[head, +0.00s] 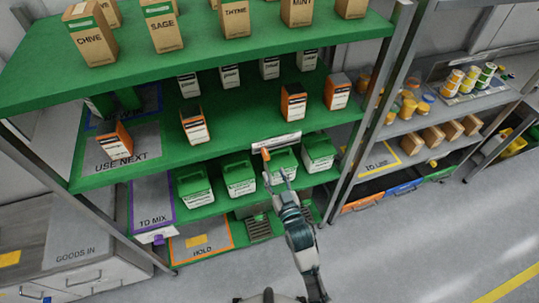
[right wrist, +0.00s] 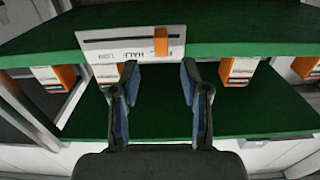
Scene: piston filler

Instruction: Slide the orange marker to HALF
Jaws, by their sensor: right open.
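The orange marker (head: 265,154) stands on a white label plate (head: 283,140) on the front edge of the middle green shelf, near the plate's left end in the head view. In the right wrist view the orange marker (right wrist: 161,41) sits at the right end of a dark slot in the plate (right wrist: 120,45). The words HALF and LOW lie to its left there; a word partly hidden starts with F. My right gripper (head: 276,174) is open just in front of the plate. In its wrist view the gripper (right wrist: 158,72) has the marker ahead, between its fingertips in the picture. My left gripper is not in view.
Orange-and-white boxes (head: 193,125) stand on the middle shelf above. Green-and-white tubs (head: 239,178) stand on the shelf below, close to my right arm. A grey shelf post (head: 367,100) rises to the right. The floor (head: 420,240) in front is clear.

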